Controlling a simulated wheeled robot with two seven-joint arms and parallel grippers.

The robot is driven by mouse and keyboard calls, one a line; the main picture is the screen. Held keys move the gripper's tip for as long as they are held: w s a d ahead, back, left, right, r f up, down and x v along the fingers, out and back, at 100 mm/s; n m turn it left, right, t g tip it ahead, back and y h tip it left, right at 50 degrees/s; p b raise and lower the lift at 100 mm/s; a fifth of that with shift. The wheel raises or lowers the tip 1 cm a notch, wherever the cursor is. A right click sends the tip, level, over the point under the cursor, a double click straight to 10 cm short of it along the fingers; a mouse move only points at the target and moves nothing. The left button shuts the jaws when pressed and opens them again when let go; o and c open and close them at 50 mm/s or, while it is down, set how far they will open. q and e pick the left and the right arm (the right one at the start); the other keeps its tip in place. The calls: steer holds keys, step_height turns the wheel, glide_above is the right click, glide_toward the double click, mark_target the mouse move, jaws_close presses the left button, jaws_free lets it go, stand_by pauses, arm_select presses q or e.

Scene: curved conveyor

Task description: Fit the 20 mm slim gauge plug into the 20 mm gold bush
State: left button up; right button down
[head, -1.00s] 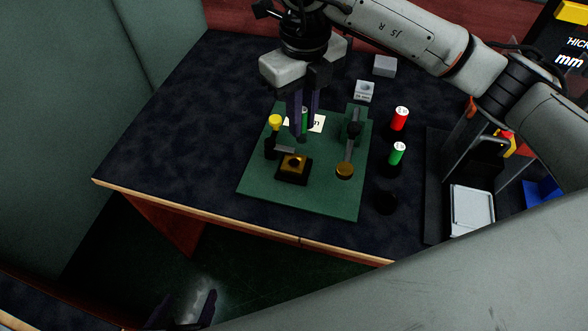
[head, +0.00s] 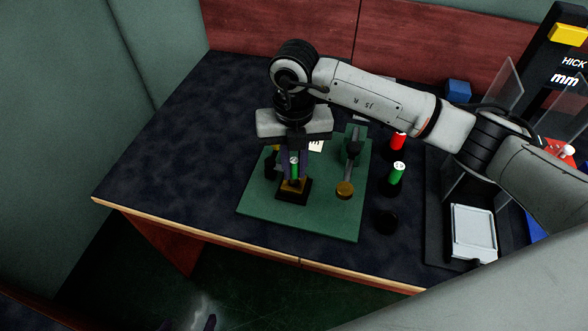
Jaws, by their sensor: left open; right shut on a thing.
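The green mat (head: 330,220) also carries a dark clamp with a gold-coloured end (head: 345,190). To its right stand a red-topped plug (head: 398,141), a green-topped plug (head: 397,175) and an empty black holder (head: 387,222). A white tray (head: 474,232) lies further right. The table's left is clear.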

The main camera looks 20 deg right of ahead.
steer(key=shift+f, duration=0.9)
steer(key=shift+f, duration=0.1)
